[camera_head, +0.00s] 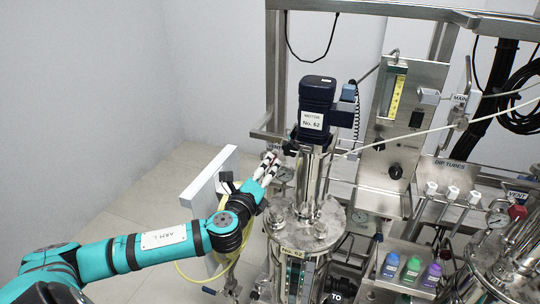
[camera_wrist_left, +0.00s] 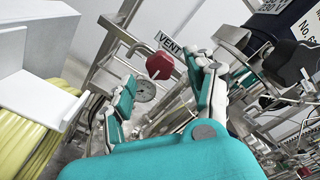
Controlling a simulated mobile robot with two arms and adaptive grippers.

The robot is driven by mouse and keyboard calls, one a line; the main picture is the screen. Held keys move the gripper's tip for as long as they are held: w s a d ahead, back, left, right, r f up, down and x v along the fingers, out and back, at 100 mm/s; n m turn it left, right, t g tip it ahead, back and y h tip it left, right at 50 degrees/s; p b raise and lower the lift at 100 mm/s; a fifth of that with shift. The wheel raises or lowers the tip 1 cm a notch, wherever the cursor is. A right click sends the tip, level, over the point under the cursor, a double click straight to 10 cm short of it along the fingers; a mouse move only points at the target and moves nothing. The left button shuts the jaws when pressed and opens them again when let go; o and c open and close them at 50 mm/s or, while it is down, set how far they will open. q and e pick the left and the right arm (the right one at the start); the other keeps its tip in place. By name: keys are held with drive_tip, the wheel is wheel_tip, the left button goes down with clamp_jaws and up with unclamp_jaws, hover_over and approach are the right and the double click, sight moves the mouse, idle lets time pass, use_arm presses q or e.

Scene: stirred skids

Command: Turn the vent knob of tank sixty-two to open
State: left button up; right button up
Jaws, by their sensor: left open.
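The red vent knob (camera_wrist_left: 160,66) shows in the left wrist view, just below a tilted VENT label (camera_wrist_left: 169,44). My left gripper (camera_wrist_left: 166,72) is open, with one finger on each side of the knob in the picture. The knob looks a little beyond the fingertips; I cannot tell whether they touch it. In the head view my left gripper (camera_head: 268,163) is beside the motor (camera_head: 316,105) marked No. 62, above the left side of steel tank sixty-two (camera_head: 305,222). There the knob is hidden by the gripper. My right gripper is not in view.
A round gauge (camera_wrist_left: 145,90) sits just below the knob. A white panel (camera_head: 209,178) and a yellow hose (camera_head: 190,270) are close to my left wrist. A steel control panel (camera_head: 398,130) stands right of the motor. Colored bottles (camera_head: 411,268) stand at lower right.

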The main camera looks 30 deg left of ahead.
sight(270, 166)
use_arm(q)
drive_tip(key=shift+p+x, duration=0.5)
drive_tip(key=shift+x, duration=1.85)
clamp_jaws()
